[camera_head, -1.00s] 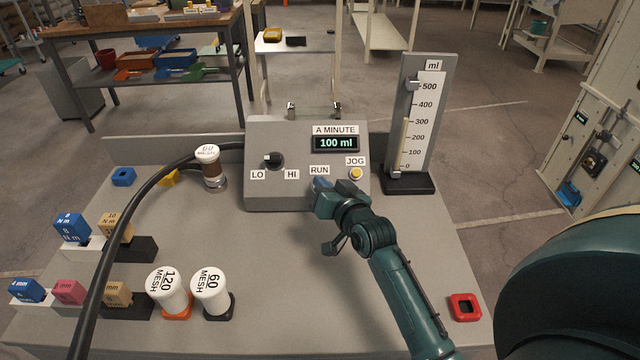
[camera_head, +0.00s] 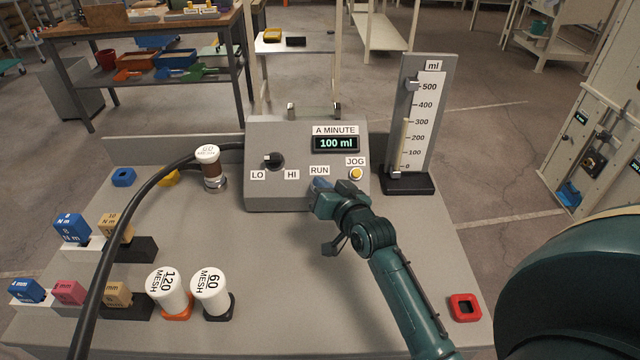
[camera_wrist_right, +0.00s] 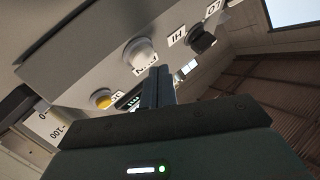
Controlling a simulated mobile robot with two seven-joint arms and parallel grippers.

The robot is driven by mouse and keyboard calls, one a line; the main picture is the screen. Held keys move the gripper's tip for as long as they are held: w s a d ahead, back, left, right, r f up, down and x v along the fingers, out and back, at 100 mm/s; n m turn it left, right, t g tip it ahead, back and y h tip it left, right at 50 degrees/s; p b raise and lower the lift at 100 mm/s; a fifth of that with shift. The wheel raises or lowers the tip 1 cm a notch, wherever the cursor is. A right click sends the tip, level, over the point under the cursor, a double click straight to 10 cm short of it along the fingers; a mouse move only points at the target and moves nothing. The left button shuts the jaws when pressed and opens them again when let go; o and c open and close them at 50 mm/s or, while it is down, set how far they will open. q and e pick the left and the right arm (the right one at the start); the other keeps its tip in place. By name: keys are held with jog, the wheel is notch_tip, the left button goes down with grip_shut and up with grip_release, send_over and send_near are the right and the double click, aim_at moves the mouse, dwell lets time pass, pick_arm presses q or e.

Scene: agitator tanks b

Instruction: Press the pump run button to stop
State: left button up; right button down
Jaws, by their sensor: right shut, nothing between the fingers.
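The grey pump box (camera_head: 255,192) stands at the back of the bench, with a lit display (camera_head: 336,143) reading 100 ml under an A MINUTE label. The RUN label (camera_head: 319,170) is on its sloped front. The run button (camera_wrist_right: 139,53) shows pale and round beside its label in the right wrist view; in the head view my gripper covers it. My right gripper (camera_head: 321,186) is shut and empty, its tips just below the RUN label. My left gripper is out of view.
The yellow JOG button (camera_head: 356,174) is close on the right. A black knob (camera_head: 273,160) sits between LO and HI. A measuring gauge (camera_head: 428,120) stands right of the box. A black hose (camera_head: 118,220) crosses the bench's left. The bench front centre is clear.

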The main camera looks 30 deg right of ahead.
jog(key=shift+f, duration=0.1)
dwell(0.5)
jog(key=shift+w+d+f, duration=0.1)
jog(key=shift+w+f, duration=0.15)
jog(key=shift+w+d+f, duration=0.15)
jog(key=shift+w+f, duration=0.1)
jog(key=shift+f, duration=0.15)
dwell(0.9)
jog(key=shift+r, duration=0.1)
jog(key=shift+s+a+r+p, duration=0.3)
jog(key=shift+s+r+p, duration=0.25)
jog(key=shift+p, duration=0.3)
jog(key=shift+r, duration=0.15)
jog(key=s+r+p, duration=0.1)
jog(key=p, duration=0.1)
jog(key=a+r+p, duration=0.1)
jog(key=s+r+p, duration=0.1)
jog(key=p, duration=0.1)
jog(key=shift+s+a+r+p, duration=0.15)
jog(key=shift+s+r+p, duration=0.15)
jog(key=shift+s+r, duration=0.1)
